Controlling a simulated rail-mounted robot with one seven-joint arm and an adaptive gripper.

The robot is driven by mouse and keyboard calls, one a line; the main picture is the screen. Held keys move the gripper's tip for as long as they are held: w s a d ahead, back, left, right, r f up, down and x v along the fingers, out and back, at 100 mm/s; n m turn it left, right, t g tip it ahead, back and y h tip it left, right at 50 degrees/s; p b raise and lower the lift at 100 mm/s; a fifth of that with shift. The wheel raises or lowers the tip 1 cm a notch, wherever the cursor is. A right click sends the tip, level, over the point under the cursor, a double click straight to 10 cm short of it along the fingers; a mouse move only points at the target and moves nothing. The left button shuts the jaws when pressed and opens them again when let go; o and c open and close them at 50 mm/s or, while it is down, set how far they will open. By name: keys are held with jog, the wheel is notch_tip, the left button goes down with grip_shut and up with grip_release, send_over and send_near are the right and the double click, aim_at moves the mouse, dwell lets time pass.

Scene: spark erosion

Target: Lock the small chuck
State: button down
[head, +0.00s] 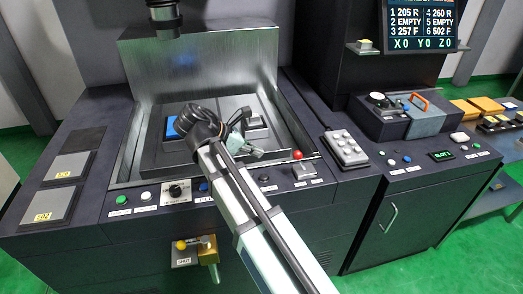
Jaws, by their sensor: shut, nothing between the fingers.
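My gripper (257,153) is over the front right part of the machine's work tank (146,150), with its fingers shut and empty. It points right, toward a red ball knob (297,155) near the tank's front right edge, and there is a gap between them. A small light grey block (254,121) sits on the dark plate in the tank, behind my gripper; I cannot tell for sure whether it is the small chuck. A blue block (187,119) stands farther left on that plate, partly hidden by my wrist. My arm hides the middle of the tank front.
A front panel carries a green button (121,199), a black dial (176,191) and other controls. A yellow knob (181,245) sits below. A grey keypad (345,147) and a box with an orange handle (419,99) stand right. The machine's dark head (165,17) hangs above the tank.

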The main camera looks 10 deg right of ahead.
jog(key=p, duration=0.1)
send_near(300, 162)
notch_tip(300, 162, down, 3)
jog(key=a, duration=0.2)
jog(key=shift+w+d+r+p, duration=0.1)
jog(key=shift+w+d+p, duration=0.15)
jog(key=shift+d, duration=0.45)
jog(key=shift+w+d+p, duration=0.15)
jog(key=shift+d+p, duration=0.1)
jog(key=shift+d, duration=0.45)
jog(key=shift+w+d+r+p, duration=0.15)
jog(key=shift+d+p, duration=0.1)
jog(key=shift+d, duration=0.45)
jog(key=shift+f, duration=0.1)
